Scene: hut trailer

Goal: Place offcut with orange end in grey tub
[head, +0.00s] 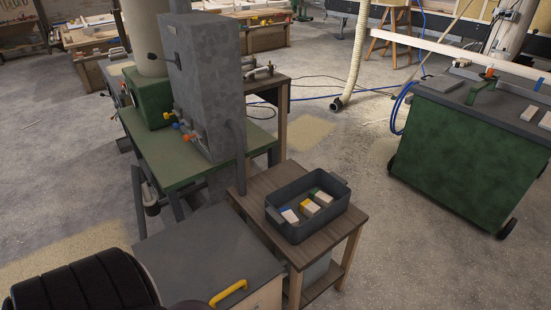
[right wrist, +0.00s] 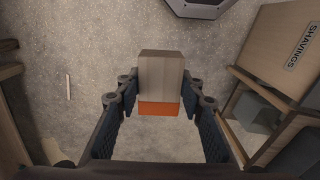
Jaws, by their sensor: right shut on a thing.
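The offcut with orange end (right wrist: 161,66) is a pale wooden block in the right wrist view, its orange end turned toward the camera. My right gripper (right wrist: 160,88) is shut on it, with a finger on each side, and holds it above the concrete floor. The grey tub (head: 326,221) stands on a small wooden table in the head view. Several offcuts lie in the tub; blue, yellow and green ends show. Neither gripper shows in the head view, and I cannot identify the tub in the right wrist view.
The wooden table (head: 256,181) has a narrow bare strip around the tub. A green-based grey machine (head: 205,85) stands behind it to the left. A grey-topped cabinet with a yellow handle (head: 229,293) is in front. A green machine (head: 460,145) stands right. A "SHAVINGS" box (right wrist: 285,45) is at wrist-view right.

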